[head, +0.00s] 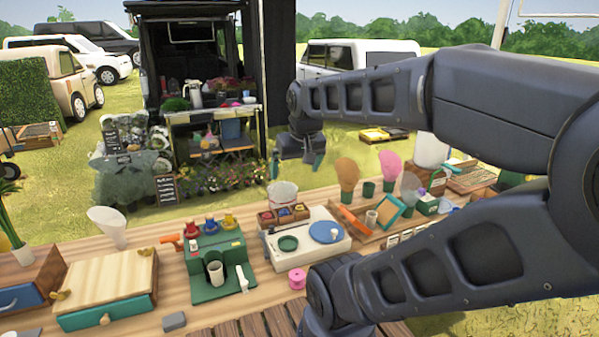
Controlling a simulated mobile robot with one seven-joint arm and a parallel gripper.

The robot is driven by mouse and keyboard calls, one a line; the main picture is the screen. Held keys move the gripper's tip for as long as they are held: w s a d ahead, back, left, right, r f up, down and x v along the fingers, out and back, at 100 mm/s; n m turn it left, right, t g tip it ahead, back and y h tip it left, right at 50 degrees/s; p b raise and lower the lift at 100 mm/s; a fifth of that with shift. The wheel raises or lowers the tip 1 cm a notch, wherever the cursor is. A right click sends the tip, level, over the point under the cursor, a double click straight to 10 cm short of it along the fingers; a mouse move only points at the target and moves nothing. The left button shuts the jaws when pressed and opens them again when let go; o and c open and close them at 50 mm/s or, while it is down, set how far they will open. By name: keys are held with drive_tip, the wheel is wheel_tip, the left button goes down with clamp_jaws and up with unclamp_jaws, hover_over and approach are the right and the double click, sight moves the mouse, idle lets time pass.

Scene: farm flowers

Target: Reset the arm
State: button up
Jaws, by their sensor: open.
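My gripper (297,163) hangs at the left end of my dark arm, near the middle of the head view. It points down, with its teal fingertips apart and nothing seen between them. It shows above the far side of the wooden table (190,290) and in front of the grass, apart from the things on the table. My arm is bent, with one link across the upper right and another across the lower right. These links hide part of the table's right side.
The table holds a green stand (216,262) with a cup, a white tray (335,252) with a blue plate, a pink spool (297,279), and a drawer box (105,285) at left. Wrapped cones (390,162) stand at right. A van with a flower stall is behind.

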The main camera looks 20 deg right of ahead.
drive_tip(key=shift+s+d+f, duration=0.25)
drive_tip(key=shift+s+f, duration=0.2)
drive_tip(key=shift+s, duration=0.25)
